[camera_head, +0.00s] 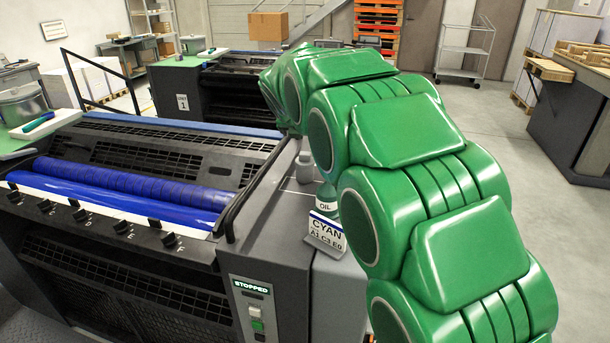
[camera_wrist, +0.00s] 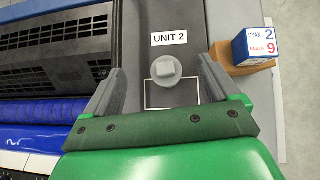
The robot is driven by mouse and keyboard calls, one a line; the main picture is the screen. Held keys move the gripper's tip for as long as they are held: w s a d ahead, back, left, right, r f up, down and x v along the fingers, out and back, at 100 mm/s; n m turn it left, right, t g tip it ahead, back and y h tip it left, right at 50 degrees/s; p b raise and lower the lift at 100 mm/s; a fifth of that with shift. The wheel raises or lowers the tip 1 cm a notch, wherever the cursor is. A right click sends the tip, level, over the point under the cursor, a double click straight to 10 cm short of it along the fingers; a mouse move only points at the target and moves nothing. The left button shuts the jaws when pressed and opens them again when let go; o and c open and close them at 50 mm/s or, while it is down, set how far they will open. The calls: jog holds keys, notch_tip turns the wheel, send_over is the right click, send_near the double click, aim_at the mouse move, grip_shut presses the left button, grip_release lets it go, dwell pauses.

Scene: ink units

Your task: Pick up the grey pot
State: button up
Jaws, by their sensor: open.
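The grey pot (camera_wrist: 165,70) stands on the dark top of the machine, just below the "UNIT 2" label in the wrist view. I see it from above, with a round body and a smaller lighter knob. In the head view the grey pot (camera_head: 305,165) is partly hidden by my green arm. My gripper (camera_wrist: 160,68) is open, with one grey finger on each side of the pot in the picture and a gap on both sides. Its height above the pot is hard to tell. In the head view my gripper is hidden behind the arm.
A white outlined square (camera_wrist: 147,97) lies beside the pot. A box with numbers (camera_wrist: 254,46) sits on a brown block (camera_wrist: 225,58) at right. Blue rollers (camera_head: 130,190) lie left.

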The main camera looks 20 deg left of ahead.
aim_at(305, 159)
notch_tip(305, 159, down, 7)
jog(key=shift+x, duration=1.4)
jog(key=x, duration=0.3)
jog(key=shift+s+d+f, duration=0.1)
jog(key=shift+d+f, duration=0.1)
jog(key=shift+f, duration=0.1)
jog(key=shift+x, duration=0.9)
jog(key=shift+c, duration=0.5)
jog(key=c, duration=1.4)
jog(key=shift+r, duration=0.1)
